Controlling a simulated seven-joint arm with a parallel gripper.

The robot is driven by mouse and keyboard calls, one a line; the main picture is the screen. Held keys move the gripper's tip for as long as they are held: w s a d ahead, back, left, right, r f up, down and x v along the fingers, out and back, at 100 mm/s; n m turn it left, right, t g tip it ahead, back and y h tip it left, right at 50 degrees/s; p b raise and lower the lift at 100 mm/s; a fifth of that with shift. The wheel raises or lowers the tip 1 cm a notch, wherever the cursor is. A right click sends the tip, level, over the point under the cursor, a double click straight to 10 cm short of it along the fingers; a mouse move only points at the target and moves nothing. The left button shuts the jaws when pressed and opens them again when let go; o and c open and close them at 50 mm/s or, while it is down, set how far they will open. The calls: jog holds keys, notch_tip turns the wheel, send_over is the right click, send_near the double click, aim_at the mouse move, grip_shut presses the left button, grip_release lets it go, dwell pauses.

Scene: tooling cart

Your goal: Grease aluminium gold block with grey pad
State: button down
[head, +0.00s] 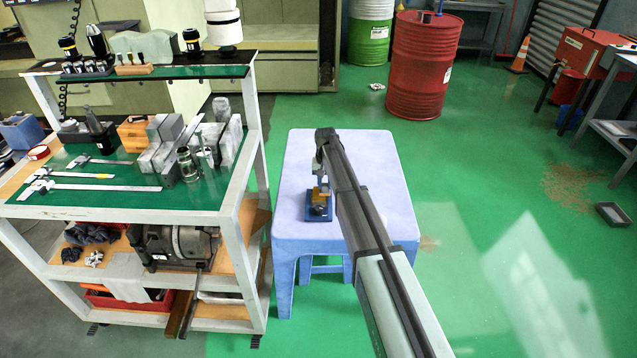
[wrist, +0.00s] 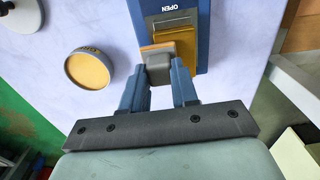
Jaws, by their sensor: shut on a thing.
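The gold block (wrist: 176,28) sits in a blue fixture (wrist: 203,30) marked OPEN on the white-topped table. In the head view the gold block (head: 320,193) shows just below my gripper (head: 322,165), in the blue fixture (head: 318,213). In the wrist view my gripper (wrist: 160,80) is shut on a small grey pad (wrist: 158,60) with a tan-orange far edge. The pad overlaps the near end of the gold block in the picture; I cannot tell whether they touch. A round tin (wrist: 88,68) with a yellow-orange surface, possibly grease, lies left of the pad.
The table (head: 380,170) is mostly clear around the fixture. A white-framed tooling cart (head: 235,190) with calipers and metal blocks stands close on its left. A red drum (head: 425,65) stands behind on the green floor. A grey round object (wrist: 6,8) shows at the wrist view's upper left.

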jog(key=a, duration=0.4)
jog(key=shift+a, duration=0.15)
jog(key=shift+w+d, duration=0.25)
jog(key=shift+d, duration=1.9)
jog(key=shift+a, duration=2)
jog(key=shift+a+r, duration=0.1)
jog(key=shift+r, duration=0.05)
notch_tip(320, 180, up, 8)
